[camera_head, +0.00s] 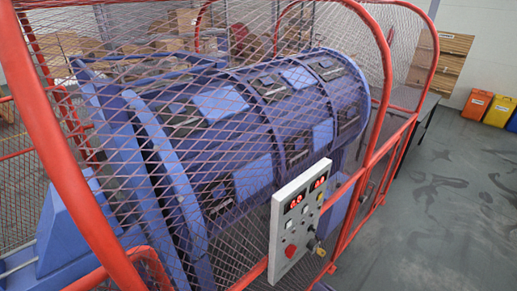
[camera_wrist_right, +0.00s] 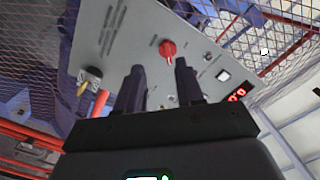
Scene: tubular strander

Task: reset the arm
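My right gripper (camera_wrist_right: 158,85) shows in the right wrist view as two dark fingers standing apart with an empty gap between them. Beyond the fingertips is a pale grey control panel (camera_wrist_right: 115,38) with a red knob (camera_wrist_right: 168,49), seen just past the gap. I cannot tell how far the fingertips are from the panel. In the head view the panel (camera_head: 278,217) is fixed at the front of the red-framed cage, with red lit displays above and the red knob (camera_head: 290,250) low down. I cannot make out either gripper in the head view.
A blue cylindrical strander (camera_head: 255,130) lies behind the mesh guard with red tubes (camera_head: 382,75). A yellow and grey fitting (camera_head: 316,244) sticks out from the panel. Grey floor (camera_head: 440,200) at the right is clear, with coloured bins (camera_head: 498,111) against the wall.

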